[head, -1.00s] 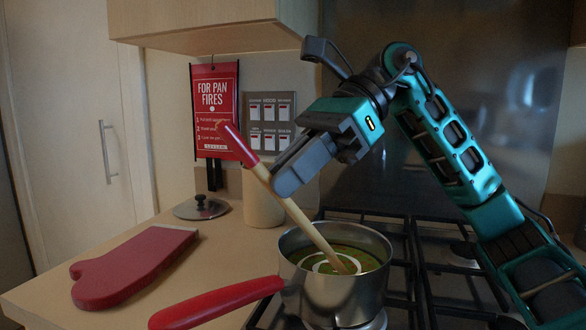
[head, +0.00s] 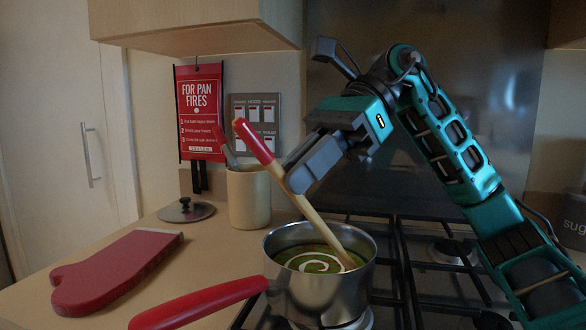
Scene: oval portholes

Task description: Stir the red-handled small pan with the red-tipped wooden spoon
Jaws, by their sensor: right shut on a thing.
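The small steel pan (head: 322,292) with a red handle (head: 200,303) stands on the hob's front left. It holds green soup (head: 310,262) with a white swirl. The wooden spoon (head: 318,222) has a red tip (head: 253,141) at its upper end and leans up to the left. Its lower end is hidden in the soup. My right gripper (head: 300,178) is shut on the spoon's shaft, just below the red part, above the pan. My left gripper is not in view.
A red oven mitt or board (head: 115,270) lies on the counter at left. A lid (head: 186,210) and a cream utensil pot (head: 249,198) stand behind. A red pan-fire blanket (head: 200,112) hangs on the wall. The hob's right grates (head: 445,275) are clear.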

